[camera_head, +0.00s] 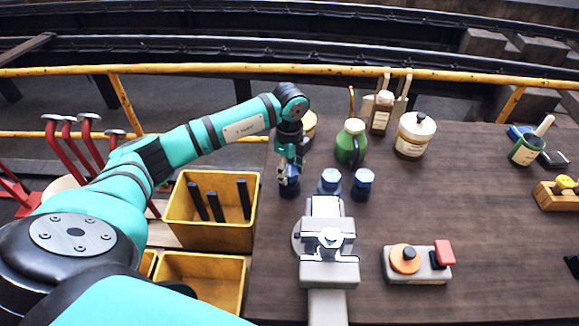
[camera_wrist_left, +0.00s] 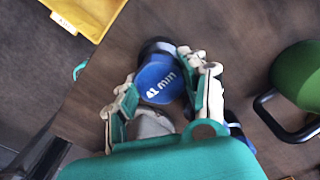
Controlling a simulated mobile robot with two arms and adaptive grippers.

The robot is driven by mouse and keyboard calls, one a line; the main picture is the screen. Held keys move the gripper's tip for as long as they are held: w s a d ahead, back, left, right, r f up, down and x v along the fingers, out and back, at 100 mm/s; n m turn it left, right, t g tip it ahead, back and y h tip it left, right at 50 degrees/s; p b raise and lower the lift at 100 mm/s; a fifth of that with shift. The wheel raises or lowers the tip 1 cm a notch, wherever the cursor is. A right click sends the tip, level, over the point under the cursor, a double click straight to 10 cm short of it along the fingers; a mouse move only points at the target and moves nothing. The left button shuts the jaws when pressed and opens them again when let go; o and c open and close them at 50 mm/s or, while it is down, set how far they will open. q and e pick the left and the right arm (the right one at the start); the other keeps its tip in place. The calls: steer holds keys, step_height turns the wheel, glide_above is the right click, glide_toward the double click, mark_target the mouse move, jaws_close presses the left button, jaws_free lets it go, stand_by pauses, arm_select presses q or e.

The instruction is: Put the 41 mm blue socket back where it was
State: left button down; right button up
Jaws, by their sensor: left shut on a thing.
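The 41 mm blue socket (camera_head: 289,188) is at the lower end of my left gripper (camera_head: 290,168), left of two other blue-topped sockets. In the left wrist view the socket's blue face (camera_wrist_left: 158,80) reads "41 mm". My left gripper (camera_wrist_left: 165,92) is shut on it, with a finger on either side. I cannot tell whether the socket touches the table. The other sockets, one nearer (camera_head: 329,181) and one farther right (camera_head: 363,184), stand on the table. My right gripper is not in view.
A grey vise (camera_head: 328,270) stands in front of the sockets. Yellow bins (camera_head: 210,238) are at the left table edge. A green oil can (camera_head: 350,143) and a white jar (camera_head: 414,136) stand behind. A button box (camera_head: 425,268) sits at right. The table's middle right is clear.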

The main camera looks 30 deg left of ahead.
arm_select(q)
steer(key=c, duration=0.7)
jaws_free()
steer(key=shift+f, duration=0.1)
steer(key=shift+r, duration=0.55)
step_height(320, 180, up, 11)
steer(key=b, duration=0.3)
steer(key=shift+r, duration=0.1)
